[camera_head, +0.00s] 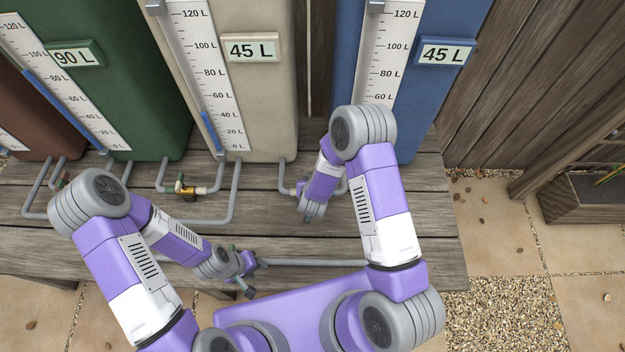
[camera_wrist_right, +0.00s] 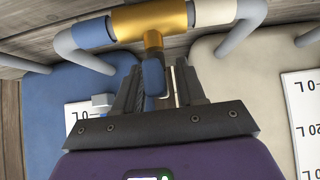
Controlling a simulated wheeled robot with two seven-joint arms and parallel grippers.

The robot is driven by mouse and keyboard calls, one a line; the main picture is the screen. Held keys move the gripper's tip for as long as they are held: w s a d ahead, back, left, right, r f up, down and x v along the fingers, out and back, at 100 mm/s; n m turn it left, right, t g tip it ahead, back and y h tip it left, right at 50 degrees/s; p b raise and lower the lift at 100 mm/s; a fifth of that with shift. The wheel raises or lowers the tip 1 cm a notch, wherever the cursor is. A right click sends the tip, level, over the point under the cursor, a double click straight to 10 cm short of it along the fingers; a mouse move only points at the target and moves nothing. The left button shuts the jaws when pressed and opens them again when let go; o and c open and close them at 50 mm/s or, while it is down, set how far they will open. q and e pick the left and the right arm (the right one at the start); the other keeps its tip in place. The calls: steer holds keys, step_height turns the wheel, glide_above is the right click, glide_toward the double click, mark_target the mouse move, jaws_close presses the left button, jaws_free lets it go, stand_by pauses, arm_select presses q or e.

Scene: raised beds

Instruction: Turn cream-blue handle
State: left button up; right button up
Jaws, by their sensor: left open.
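The cream-blue valve, a brass tee (camera_wrist_right: 150,20) with a blue collar on one side and a cream one on the other, fills the top of the right wrist view. Its dark blue handle (camera_wrist_right: 153,75) points down from the tee. My right gripper (camera_wrist_right: 160,88) is open with a finger on each side of the handle; the left finger is very close to it, and a gap shows at the right one. In the head view my right wrist mostly hides this valve. My left gripper (camera_head: 250,274) is open and empty over the front of the table.
A cream tank (camera_head: 262,105) and a blue tank (camera_head: 425,100) stand behind the valve, with a green tank (camera_head: 130,120) further left. Another brass valve (camera_head: 185,188) sits on the green-cream pipe. Grey pipes (camera_head: 235,190) run low over the wooden table (camera_head: 420,240).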

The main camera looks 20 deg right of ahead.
steer(key=shift+s+r, duration=0.1)
steer(key=shift+r, duration=0.05)
arm_select(q)
step_height(320, 180, up, 2)
steer(key=shift+p, duration=1.05)
arm_select(e)
steer(key=v, duration=0.7)
steer(key=shift+s, duration=0.2)
steer(key=s+a+f+g+y, duration=0.1)
steer(key=s+f+g+y, duration=0.1)
steer(key=s, duration=0.3)
steer(key=s+a+f+g+y, duration=0.1)
steer(key=s+f+g+y, duration=0.1)
steer(key=s, duration=0.4)
steer(key=s+a+f+g+y, duration=0.1)
steer(key=s+f+g+y, duration=0.1)
steer(key=s+g, duration=0.2)
steer(key=shift+s+f+y, duration=0.15)
steer(key=shift+s, duration=0.4)
steer(key=shift+s+f+y, duration=0.15)
steer(key=shift+s+f, duration=0.05)
steer(key=shift+s, duration=0.35)
